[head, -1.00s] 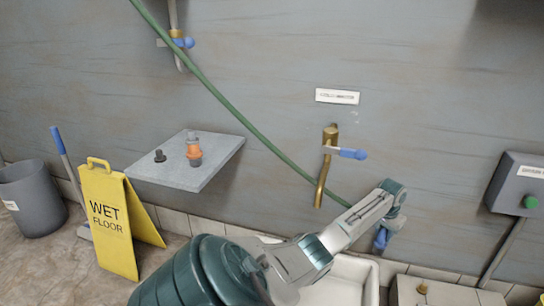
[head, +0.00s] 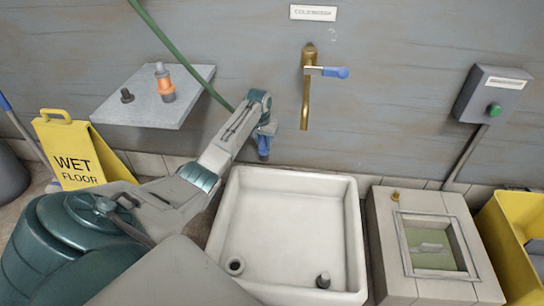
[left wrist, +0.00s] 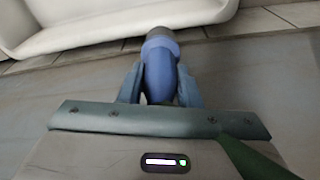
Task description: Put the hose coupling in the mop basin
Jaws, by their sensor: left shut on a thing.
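The hose coupling (head: 263,147) is blue with a grey end. My left gripper (head: 264,132) is shut on it and holds it near the wall, above the back left part of the mop basin in the head view. In the left wrist view the coupling (left wrist: 160,65) sits between the two fingers. A green hose (head: 178,52) runs down the wall to behind the gripper. The white mop basin (head: 359,225) stands on the floor; its rim also shows in the left wrist view (left wrist: 110,22). My right gripper is not in view.
A brass tap (head: 306,90) with a blue lever is above the basin. A grey shelf (head: 190,87) holds an orange fitting (head: 165,85) and a black knob (head: 127,95). Inside the basin are a drain (head: 235,266) and a grey plug (head: 323,280). A wet floor sign (head: 75,160) stands left.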

